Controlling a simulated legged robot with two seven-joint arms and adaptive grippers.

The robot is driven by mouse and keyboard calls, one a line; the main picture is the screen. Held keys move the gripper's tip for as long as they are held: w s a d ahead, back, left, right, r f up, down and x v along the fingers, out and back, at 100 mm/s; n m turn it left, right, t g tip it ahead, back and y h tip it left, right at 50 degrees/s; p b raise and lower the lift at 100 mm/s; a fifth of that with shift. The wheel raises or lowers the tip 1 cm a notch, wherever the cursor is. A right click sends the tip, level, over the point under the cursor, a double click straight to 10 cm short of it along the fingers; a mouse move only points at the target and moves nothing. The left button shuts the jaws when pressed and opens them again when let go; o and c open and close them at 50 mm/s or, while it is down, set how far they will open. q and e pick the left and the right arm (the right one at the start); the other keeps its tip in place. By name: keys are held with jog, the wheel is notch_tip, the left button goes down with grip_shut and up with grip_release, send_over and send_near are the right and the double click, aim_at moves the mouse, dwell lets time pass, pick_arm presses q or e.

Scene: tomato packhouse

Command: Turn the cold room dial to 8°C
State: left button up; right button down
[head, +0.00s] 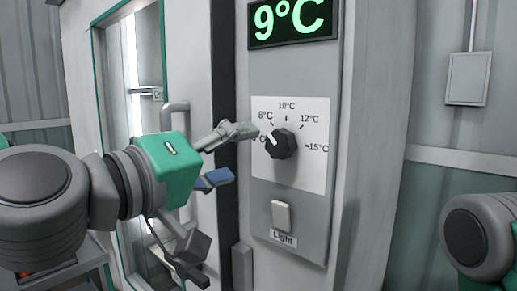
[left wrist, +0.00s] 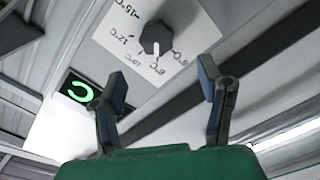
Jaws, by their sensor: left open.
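The cold room dial (head: 282,143) is a dark knob on a white scale plate (head: 316,178) with temperature labels. Its white mark points up and left, toward the 8°C label. In the left wrist view the dial (left wrist: 155,37) is beyond the fingertips, with its mark at the 8°C label. The display (head: 292,22) above reads 9°C in green. My left gripper (head: 228,155) is open and empty, left of the dial. Its two blue-padded fingers (left wrist: 161,82) are spread apart. Its upper finger reaches across the plate's left edge in the head view, hiding part of the lowest label.
A light switch (head: 282,216) labelled Light sits below the dial on the grey panel. A door handle (head: 175,118) and a glazed door stand behind my left gripper. A grey box (head: 468,78) hangs on the right wall. Part of my right arm shows at lower right.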

pick_arm(q)
jog(key=v, duration=0.3)
jog(key=shift+a+f, duration=0.1)
jog(key=shift+a, duration=0.05)
notch_tip(320, 180, down, 34)
jog(key=a+m+g+y+b, duration=0.1)
jog(key=a+g+y+b, duration=0.2)
jog(key=g+y, duration=0.25)
jog(key=s+a+f+m+g+y+b, duration=0.1)
jog(key=s+a+f+g, duration=0.1)
jog(key=s+a+f, duration=0.3)
jog(key=s+a+f+m+g+y+b, duration=0.1)
jog(key=s+a+f, duration=0.5)
jog(key=f, duration=0.8)
jog(key=s+a+f+m+g+y+b, duration=0.1)
jog(key=s+a+f+g+y, duration=0.2)
jog(key=s+f, duration=0.6)
jog(key=a+f+g, duration=0.1)
jog(key=a+g, duration=0.1)
jog(key=a, duration=0.1)
jog(key=shift+s+f+m, duration=0.2)
jog(key=shift+s+m, duration=0.2)
jog(key=shift+g, duration=0.25)
